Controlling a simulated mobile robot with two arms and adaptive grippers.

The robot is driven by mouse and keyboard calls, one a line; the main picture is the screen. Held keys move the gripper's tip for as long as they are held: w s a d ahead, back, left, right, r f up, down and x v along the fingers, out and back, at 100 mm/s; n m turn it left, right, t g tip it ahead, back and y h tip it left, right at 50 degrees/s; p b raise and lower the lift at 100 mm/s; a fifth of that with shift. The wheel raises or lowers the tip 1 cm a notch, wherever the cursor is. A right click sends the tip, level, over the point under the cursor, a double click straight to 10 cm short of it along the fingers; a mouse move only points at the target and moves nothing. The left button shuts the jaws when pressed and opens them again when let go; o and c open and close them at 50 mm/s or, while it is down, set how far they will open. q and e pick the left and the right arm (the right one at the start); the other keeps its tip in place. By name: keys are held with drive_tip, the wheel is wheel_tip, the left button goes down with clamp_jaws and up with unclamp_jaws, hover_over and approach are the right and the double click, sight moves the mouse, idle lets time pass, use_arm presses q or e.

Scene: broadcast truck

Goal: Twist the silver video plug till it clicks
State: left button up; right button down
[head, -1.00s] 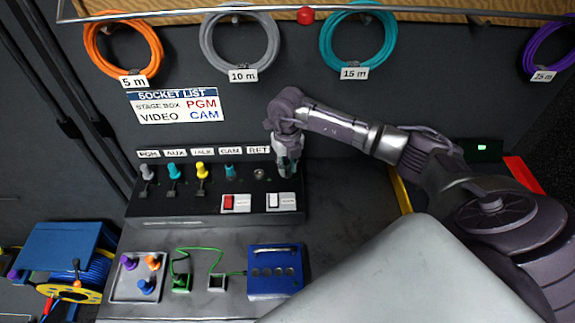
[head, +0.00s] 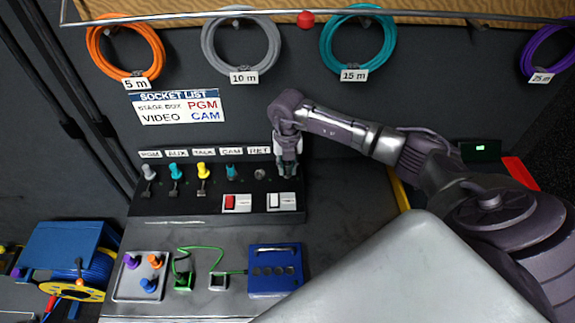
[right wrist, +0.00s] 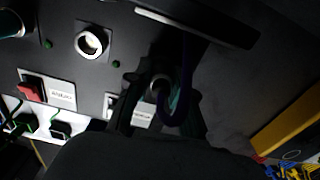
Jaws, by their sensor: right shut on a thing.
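My right gripper (head: 288,170) is at the right end of the black socket panel, beside the silver round socket (head: 260,174) under the RET label. In the right wrist view its fingers (right wrist: 162,112) are closed around a plug-like thing (right wrist: 160,84) with a greyish ring and a dark, curved cable. Shadow and the fingers hide most of it; I cannot tell its colour surely or whether it is seated. The silver socket shows beside it, open and empty, in the right wrist view (right wrist: 92,42). A grey-silver plug (head: 149,174) stands under PGM. My left gripper is out of view.
Red (head: 237,204) and white (head: 281,202) switches sit below. A plug tray (head: 127,287) and blue box (head: 275,270) stand in front. Coiled cables hang above.

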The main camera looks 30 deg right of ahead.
drive_tip(key=shift+m+p, duration=0.4)
drive_tip(key=shift+m, duration=1.1)
drive_tip(key=shift+f+m+p, duration=0.1)
drive_tip(key=shift+m+p, duration=0.6)
drive_tip(key=shift+m, duration=1)
drive_tip(key=c, duration=0.9)
unclamp_jaws()
drive_tip(key=shift+m, duration=0.3)
drive_tip(key=shift+c, duration=0.2)
